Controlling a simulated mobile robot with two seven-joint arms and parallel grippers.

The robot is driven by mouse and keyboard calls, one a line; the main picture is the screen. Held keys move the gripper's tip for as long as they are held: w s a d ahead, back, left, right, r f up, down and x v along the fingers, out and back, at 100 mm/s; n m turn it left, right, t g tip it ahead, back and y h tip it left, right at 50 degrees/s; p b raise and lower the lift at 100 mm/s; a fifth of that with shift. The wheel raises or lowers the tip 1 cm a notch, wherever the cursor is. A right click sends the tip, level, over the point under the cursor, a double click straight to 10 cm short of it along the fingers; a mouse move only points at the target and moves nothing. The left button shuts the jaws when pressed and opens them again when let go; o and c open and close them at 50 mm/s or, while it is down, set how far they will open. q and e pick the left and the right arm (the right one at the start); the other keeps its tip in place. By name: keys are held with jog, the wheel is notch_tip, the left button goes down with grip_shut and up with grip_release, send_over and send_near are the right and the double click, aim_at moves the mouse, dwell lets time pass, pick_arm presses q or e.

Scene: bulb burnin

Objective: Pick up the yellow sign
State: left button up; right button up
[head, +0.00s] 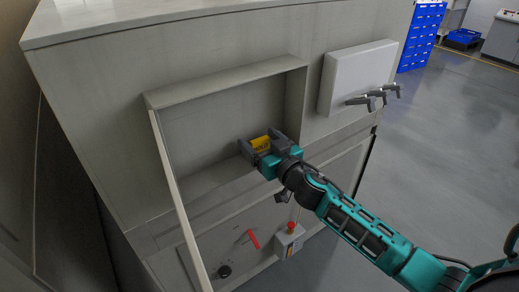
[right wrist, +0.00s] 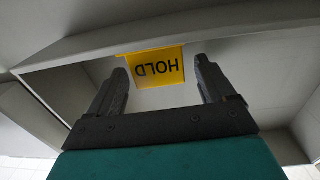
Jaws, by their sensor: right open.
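The yellow sign (right wrist: 155,67) carries the word HOLD, which reads upside down in the right wrist view. In the head view the sign (head: 261,143) shows as a small yellow patch at my right gripper, inside the recess of the grey cabinet. My right gripper (head: 258,145) is open. In the right wrist view the gripper (right wrist: 161,72) has its two dark fingers on either side of the sign, with gaps between them and the sign's edges. My left gripper is in neither view.
The recess (head: 200,125) has a raised frame around it. A white box (head: 358,75) with grey handles (head: 374,98) is to its right. Below are a red handle (head: 253,239) and a small box with a red button (head: 290,238). Open floor (head: 450,140) lies to the right.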

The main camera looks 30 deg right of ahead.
jog(key=shift+w, duration=0.1)
jog(key=c, duration=1.1)
jog(key=shift+o, duration=0.2)
